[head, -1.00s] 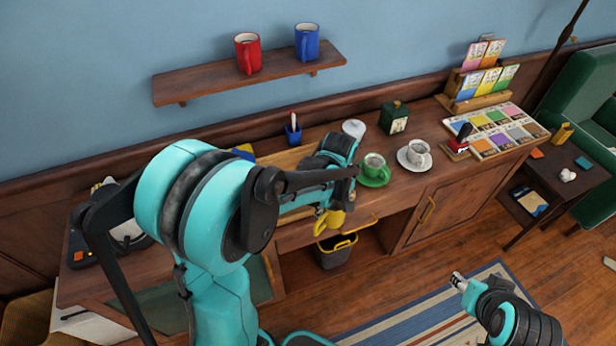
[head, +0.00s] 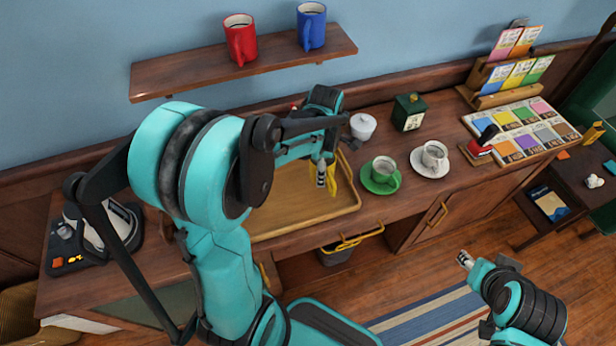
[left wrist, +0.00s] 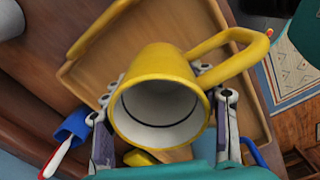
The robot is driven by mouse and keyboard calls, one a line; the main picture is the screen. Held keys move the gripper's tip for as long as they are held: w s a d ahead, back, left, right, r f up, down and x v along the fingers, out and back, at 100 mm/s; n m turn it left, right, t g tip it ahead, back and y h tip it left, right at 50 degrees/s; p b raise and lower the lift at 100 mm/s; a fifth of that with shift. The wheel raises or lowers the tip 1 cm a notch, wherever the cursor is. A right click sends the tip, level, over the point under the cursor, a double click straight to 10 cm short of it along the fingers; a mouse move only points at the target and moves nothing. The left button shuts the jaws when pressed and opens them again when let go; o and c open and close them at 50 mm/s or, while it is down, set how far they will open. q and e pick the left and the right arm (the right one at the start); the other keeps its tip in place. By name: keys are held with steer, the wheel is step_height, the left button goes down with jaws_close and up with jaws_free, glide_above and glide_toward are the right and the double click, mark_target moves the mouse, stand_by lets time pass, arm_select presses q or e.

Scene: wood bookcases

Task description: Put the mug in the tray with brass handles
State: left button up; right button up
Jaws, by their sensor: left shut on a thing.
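The yellow mug (head: 332,181) is held in my left gripper (head: 322,168). In the left wrist view the mug (left wrist: 160,100) has its open mouth and white inside toward the camera. Its handle points to the upper right, and the fingers sit on either side of it. The wooden tray (head: 300,220) lies on the desk; the mug appears over its right part, with the tray floor (left wrist: 140,42) behind it in the wrist view. A yellow brass handle (left wrist: 98,28) shows on the tray. My arm hides the tray's left part. My right gripper (head: 465,260) is empty, away from the desk.
Right of the tray stand a green cup on a saucer (head: 381,176), a white cup on a saucer (head: 432,160), a white lidded pot (head: 363,126) and a green box (head: 408,112). A blue holder (left wrist: 75,127) is near the tray. Red and blue mugs (head: 311,27) stand on the shelf above.

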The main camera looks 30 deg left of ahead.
arm_select(q)
steer(key=a+f, duration=0.1)
steer(key=a, duration=0.1)
steer(key=a+f+b, duration=0.1)
steer(key=shift+w+a+f, duration=0.3)
steer(key=shift+w+a, duration=0.05)
steer(key=shift+a, duration=0.05)
steer(key=shift+f+b, duration=0.85)
steer(key=shift+f, duration=1)
steer(key=shift+f, duration=0.2)
steer(key=o, duration=1.4)
steer(key=shift+r, duration=0.15)
